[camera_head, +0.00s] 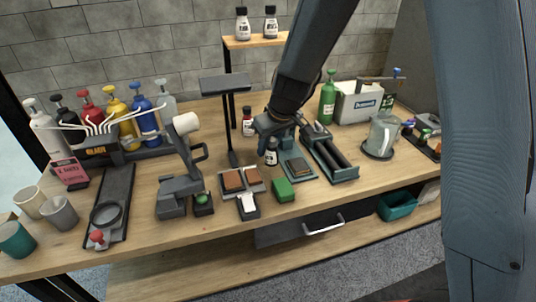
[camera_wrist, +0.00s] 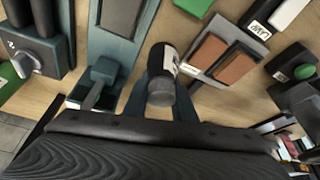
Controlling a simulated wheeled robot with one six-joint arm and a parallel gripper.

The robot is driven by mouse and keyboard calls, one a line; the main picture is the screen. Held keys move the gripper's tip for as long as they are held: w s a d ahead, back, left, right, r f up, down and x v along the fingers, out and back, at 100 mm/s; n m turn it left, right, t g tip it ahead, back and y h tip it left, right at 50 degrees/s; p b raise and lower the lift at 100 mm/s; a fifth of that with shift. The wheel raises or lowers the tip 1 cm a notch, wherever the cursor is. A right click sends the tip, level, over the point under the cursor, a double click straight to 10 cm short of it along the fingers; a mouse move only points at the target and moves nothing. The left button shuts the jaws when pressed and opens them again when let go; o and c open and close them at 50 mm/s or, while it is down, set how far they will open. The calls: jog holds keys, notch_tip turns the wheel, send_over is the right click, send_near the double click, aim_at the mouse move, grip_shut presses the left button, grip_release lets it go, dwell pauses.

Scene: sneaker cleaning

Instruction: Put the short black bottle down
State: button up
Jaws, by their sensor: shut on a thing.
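The short black bottle (camera_head: 271,152), with a pale label, is below my gripper (camera_head: 270,140) near the middle of the table. In the wrist view the bottle (camera_wrist: 162,75) stands between my two blue-grey fingers (camera_wrist: 166,98), which are shut on it. It looks about upright in the head view. I cannot tell whether its base touches the table top (camera_head: 215,144). The palm hides part of the fingers in the wrist view.
Brown blocks on a tray (camera_head: 233,180) lie front-left of the bottle. A grey-green tray (camera_head: 298,166) is to its right, a green block (camera_head: 283,189) in front.

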aim_at(274, 140)
jog(key=shift+f, duration=1.45)
jog(key=shift+f+b, duration=0.2)
jog(key=shift+b, duration=0.25)
jog(key=o, duration=1.1)
jog(key=shift+r, duration=0.1)
jog(key=shift+r, duration=0.1)
jog(key=shift+r+p, duration=0.3)
jog(key=shift+r, duration=0.05)
jog(key=b+v, duration=0.1)
jog(key=v, duration=1)
jog(key=shift+s+d+r, duration=0.1)
jog(key=shift+s+d, duration=0.1)
jog(key=s+d+f+m+g, duration=0.1)
jog(key=s+d+f+m, duration=0.1)
jog(key=s+d, duration=0.3)
jog(key=s+d+f+m+g+h, duration=0.1)
jog(key=s+d+f+m, duration=0.1)
jog(key=s+d, duration=0.3)
jog(key=s+d+f+m+h, duration=0.1)
jog(key=s+d+f+m, duration=0.1)
jog(key=s+d, duration=0.3)
jog(key=shift+s+d+f+m+g, duration=0.1)
jog(key=shift+s+m+g, duration=0.1)
jog(key=shift+s, duration=0.75)
jog(key=shift+s+d+f+m+g, duration=0.1)
jog(key=shift+s+m+g, duration=0.1)
jog(key=shift+s, duration=0.75)
